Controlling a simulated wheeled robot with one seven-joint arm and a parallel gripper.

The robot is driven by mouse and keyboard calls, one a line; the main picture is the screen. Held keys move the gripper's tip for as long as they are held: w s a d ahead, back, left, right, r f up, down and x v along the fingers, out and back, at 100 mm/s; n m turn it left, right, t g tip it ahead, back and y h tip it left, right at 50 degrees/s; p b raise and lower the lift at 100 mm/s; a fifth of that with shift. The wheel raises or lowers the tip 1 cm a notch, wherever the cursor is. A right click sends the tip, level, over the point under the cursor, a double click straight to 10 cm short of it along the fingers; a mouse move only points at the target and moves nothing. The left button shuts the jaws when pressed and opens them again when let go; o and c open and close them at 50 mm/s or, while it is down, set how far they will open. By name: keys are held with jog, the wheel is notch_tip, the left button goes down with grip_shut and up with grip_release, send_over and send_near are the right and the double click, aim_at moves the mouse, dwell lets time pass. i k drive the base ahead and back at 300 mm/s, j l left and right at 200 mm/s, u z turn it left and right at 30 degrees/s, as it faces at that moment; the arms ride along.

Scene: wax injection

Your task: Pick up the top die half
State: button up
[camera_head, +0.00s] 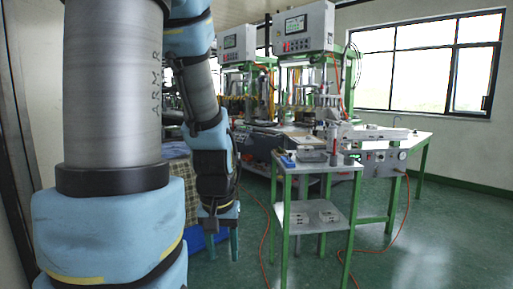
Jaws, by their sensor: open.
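My gripper (223,252) hangs pointing down at the left of the green-framed table, in the middle left of the head view. Its two fingers are apart with nothing visible between them. Two small pale metal blocks, one on the left (299,218) and one on the right (328,215), sit apart on the table's lower shelf, to the right of my gripper. They look like die halves, but I cannot tell which one is the top half. My gripper is clear of both blocks.
The green-framed table (318,171) carries small tools and metal parts on top. Injection machines with white control boxes (305,27) stand behind. A red hose (265,240) lies on the green floor near the table legs. Open floor (440,240) lies at the right.

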aim_at(299, 149)
jog(key=i+l+u, duration=0.2)
jog(key=l+u, duration=0.25)
jog(key=i+l+u, duration=0.15)
jog(key=l+u, duration=0.3)
jog(key=l, duration=0.25)
jog(key=l+u, duration=0.45)
jog(key=l, duration=0.15)
